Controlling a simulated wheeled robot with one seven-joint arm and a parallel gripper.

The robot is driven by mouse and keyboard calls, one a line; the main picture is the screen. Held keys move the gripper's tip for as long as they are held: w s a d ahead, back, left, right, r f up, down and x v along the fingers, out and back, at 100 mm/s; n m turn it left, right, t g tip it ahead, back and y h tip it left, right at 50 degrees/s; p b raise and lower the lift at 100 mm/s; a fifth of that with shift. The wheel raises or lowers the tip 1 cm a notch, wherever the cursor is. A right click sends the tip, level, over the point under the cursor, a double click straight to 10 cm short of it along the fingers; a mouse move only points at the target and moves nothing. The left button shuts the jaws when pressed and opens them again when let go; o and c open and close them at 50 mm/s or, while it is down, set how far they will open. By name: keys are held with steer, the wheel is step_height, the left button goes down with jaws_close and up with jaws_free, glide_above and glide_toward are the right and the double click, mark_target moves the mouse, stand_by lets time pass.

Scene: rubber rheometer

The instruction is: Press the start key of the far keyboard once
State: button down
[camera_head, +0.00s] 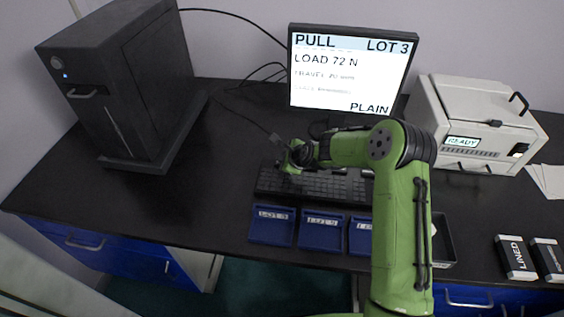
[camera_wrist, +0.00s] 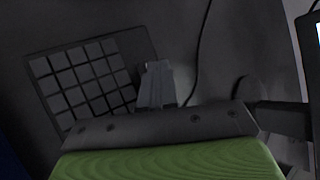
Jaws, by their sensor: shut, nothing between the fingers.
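A dark keyboard (camera_head: 325,187) lies on the black bench in front of the monitor; my arm hides part of it. No second keyboard can be made out in the head view. My gripper (camera_head: 290,160) is shut and empty, at the keyboard's left back part. In the wrist view, a dark block of square keys (camera_wrist: 85,78) lies left of my shut fingertips (camera_wrist: 157,68), which overlap its right edge. I cannot tell whether they touch it. No key markings are readable, so the start key cannot be picked out.
The monitor (camera_head: 350,70) reads PULL, LOT 3, LOAD 72 N, PLAIN. A black tower machine (camera_head: 125,85) stands left. A pale machine (camera_head: 475,115) showing READY stands right. Blue trays (camera_head: 320,235) line the front edge. A box marked LINED (camera_head: 515,258) lies at right. Cables run behind.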

steer(key=shift+r+p, duration=0.4)
steer(key=shift+r, duration=0.35)
steer(key=shift+r+p, duration=1.8)
steer(key=shift+r, duration=0.7)
